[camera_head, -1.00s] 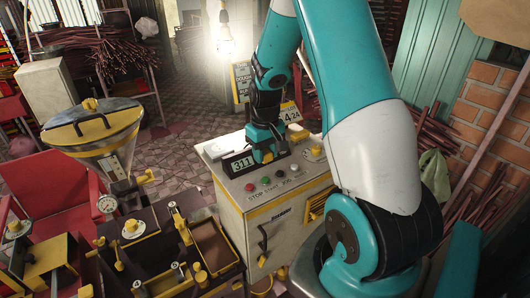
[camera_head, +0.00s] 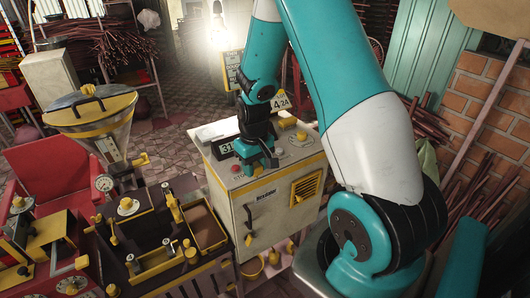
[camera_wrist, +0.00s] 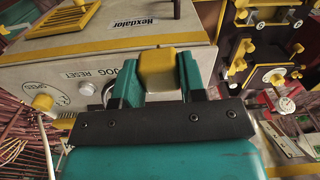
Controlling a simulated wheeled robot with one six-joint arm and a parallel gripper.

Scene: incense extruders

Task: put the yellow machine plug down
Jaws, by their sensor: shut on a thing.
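The yellow machine plug (camera_wrist: 156,68) is a small yellow block between the two teal fingers of my gripper (camera_wrist: 157,76) in the wrist view. My gripper is shut on it. In the head view, my gripper (camera_head: 257,163) is low over the front edge of the control panel on top of the cream cabinet (camera_head: 262,205). The plug cannot be made out there, behind the fingers. In the wrist view the plug appears against the cabinet's front edge. I cannot tell whether it touches the cabinet.
The panel holds a display (camera_head: 227,148), a red button (camera_head: 236,168) and a yellow-topped knob (camera_head: 301,137). A dark bench (camera_head: 150,225) with yellow-handled fittings and an open tray (camera_head: 203,228) stands left of the cabinet. A steel hopper (camera_head: 92,108) rises behind the bench.

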